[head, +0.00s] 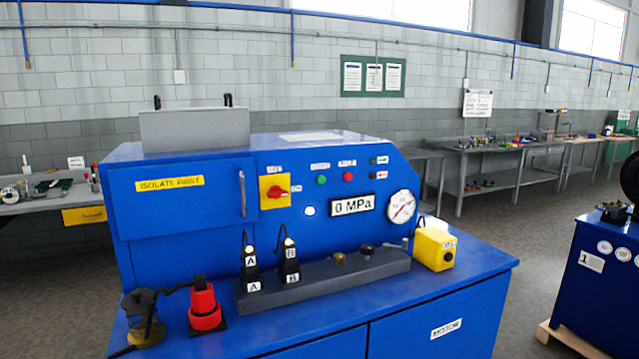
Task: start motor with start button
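A blue machine (130,215) stands in front of me in the head view. On its panel is a green button (321,180) under a small label too blurred to read surely. A red button (348,177) sits just right of it. A red rotary switch (275,191) on a yellow plate is to the left, its handle roughly horizontal, near an "ON" label. A white lamp (310,211) looks lit. The display (352,205) reads 0 MPa. A round gauge (401,206) is at the right. The "MOTOR" label (446,328) is on the lower front. Neither gripper is in view.
A dark manifold (330,280) with connectors A and B lies on the ledge below the panel. A yellow box (434,248) stands at right, a red plug (205,306) and a glass-like jar (144,318) at left. Another blue cabinet (590,290) stands far right.

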